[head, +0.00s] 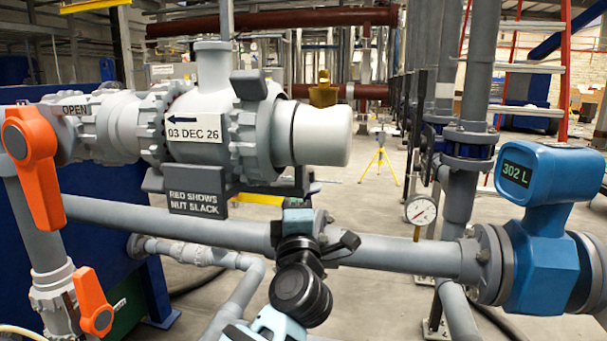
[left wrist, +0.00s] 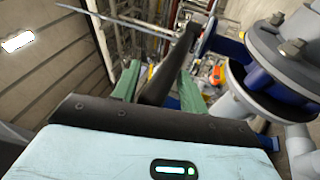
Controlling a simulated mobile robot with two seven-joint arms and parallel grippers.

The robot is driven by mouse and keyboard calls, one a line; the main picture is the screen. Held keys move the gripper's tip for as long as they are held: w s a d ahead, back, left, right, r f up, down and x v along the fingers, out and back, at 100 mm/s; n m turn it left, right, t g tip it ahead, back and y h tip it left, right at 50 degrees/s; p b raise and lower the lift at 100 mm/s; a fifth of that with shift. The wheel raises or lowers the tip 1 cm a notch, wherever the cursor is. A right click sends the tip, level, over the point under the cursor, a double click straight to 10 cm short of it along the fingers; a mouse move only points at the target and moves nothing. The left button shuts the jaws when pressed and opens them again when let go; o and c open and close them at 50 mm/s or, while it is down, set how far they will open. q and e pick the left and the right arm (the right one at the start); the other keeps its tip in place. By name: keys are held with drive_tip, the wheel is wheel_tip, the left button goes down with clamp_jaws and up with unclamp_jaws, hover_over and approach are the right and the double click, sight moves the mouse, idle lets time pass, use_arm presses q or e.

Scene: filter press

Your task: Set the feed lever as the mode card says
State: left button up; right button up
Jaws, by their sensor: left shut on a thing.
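In the left wrist view my left gripper (left wrist: 158,80) has its green fingers shut on a dark bar (left wrist: 183,48), which sticks out beyond them. Whether this bar is the feed lever I cannot tell. In the head view my left arm (head: 300,290) comes up from the bottom middle in front of the grey pipe; its fingertips are hidden there. No card that I can read as a mode card shows. My right gripper is not in view.
A grey valve body (head: 213,70) carries an arrow label reading 03 DEC 26 (head: 193,133) and a plate about nut slack (head: 197,203). A blue meter (head: 545,250) reads 302 L. A pressure gauge (head: 420,209) stands beside the pipes. Open floor lies behind.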

use_arm(q)
drive_tip(key=shift+s+d, duration=0.15)
drive_tip(key=shift+d, duration=0.9)
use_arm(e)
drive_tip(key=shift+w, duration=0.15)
use_arm(q)
drive_tip(key=shift+d, duration=0.1)
